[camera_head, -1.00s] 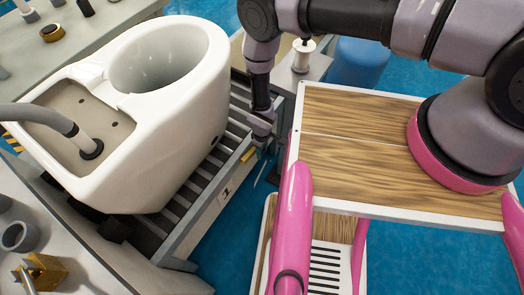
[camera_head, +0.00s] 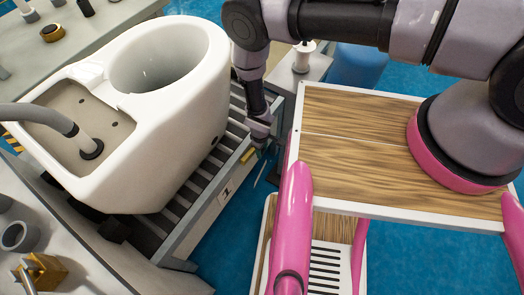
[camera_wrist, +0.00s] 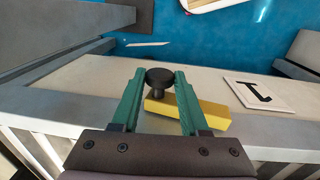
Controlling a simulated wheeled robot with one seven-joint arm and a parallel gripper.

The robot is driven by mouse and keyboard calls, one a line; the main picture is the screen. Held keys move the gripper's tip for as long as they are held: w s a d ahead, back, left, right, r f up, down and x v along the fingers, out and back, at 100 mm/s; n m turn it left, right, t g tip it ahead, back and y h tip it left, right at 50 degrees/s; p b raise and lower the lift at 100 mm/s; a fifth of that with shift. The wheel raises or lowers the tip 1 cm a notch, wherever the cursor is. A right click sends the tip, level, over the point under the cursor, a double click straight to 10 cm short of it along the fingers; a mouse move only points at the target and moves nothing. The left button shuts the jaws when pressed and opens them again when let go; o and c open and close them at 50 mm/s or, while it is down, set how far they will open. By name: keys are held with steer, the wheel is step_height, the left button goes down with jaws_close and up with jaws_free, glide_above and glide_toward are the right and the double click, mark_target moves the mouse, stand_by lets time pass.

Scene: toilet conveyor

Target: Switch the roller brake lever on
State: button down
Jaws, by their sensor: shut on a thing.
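The roller brake lever (camera_wrist: 210,113) is a yellow bar with a round black knob (camera_wrist: 159,75), set on the pale side rail of the conveyor. In the wrist view the knob sits between the two green fingers of my gripper (camera_wrist: 158,84), which is shut on it. The yellow bar runs to the right from under the knob, partly behind the right finger. In the head view my gripper (camera_head: 260,138) is at the conveyor's outer side, and a small yellow part of the lever (camera_head: 248,156) shows beside it.
A white toilet (camera_head: 165,120) stands on the roller conveyor (camera_head: 190,208), with a grey hose at its tank. A plate marked 1 (camera_head: 225,192) is on the rail. My wood-topped body is at the right. Blue floor lies between it and the conveyor.

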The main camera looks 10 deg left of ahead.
steer(key=shift+s+r+t+h, duration=0.15)
steer(key=shift+r+t+h, duration=0.35)
steer(key=shift+r+t, duration=0.55)
steer(key=shift+f, duration=0.15)
steer(key=shift+c, duration=2.2)
jaws_free()
steer(key=v, duration=1.1)
steer(key=shift+s+f, duration=0.15)
